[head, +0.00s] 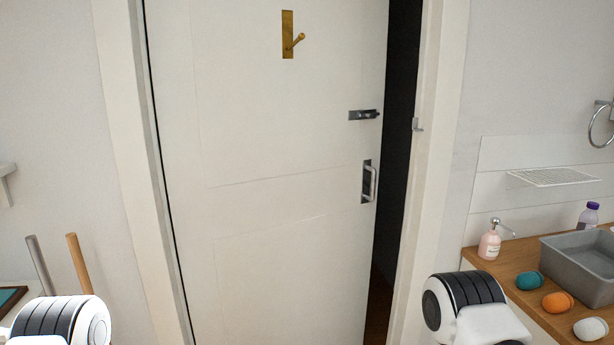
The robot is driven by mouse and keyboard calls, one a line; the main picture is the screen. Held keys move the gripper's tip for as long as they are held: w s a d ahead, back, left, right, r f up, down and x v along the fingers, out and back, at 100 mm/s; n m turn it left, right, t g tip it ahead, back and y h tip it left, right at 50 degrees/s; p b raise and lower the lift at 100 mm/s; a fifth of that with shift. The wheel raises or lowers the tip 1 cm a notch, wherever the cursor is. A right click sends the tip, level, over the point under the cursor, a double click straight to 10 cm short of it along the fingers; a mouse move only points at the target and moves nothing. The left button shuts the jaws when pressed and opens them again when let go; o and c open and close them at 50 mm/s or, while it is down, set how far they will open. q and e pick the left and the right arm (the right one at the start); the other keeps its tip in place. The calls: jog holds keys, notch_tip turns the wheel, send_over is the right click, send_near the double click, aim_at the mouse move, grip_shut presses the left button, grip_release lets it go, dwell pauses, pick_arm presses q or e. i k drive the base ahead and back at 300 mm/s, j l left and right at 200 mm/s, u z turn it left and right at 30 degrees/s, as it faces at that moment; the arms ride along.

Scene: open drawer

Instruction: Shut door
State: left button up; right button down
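A white door (270,240) stands slightly ajar in its white frame (440,130). A dark gap (402,110) shows between its right edge and the frame. A metal pull handle (369,182) sits near the door's right edge, with a sliding bolt (363,115) above it and a brass hook (290,36) near the top. A small catch (417,125) is on the right frame. Parts of my arms show at the bottom left and bottom right, apart from the door in the picture. Neither gripper's fingers are in view.
At right, a wooden counter (527,311) holds a grey basin (580,270), a pink soap bottle (489,243), a purple-capped bottle (588,216) and teal (529,282), orange (557,302) and white (590,329) round items. Two poles, grey (40,265) and wooden (78,262), stand at left.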

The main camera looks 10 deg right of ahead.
aim_at(271, 163)
jog(key=i+l+u, duration=0.15)
jog(key=l+u, duration=0.2)
jog(key=i+l+u, duration=0.1)
jog(key=l+u, duration=0.6)
jog(key=i+j, duration=0.05)
jog(key=j, duration=0.05)
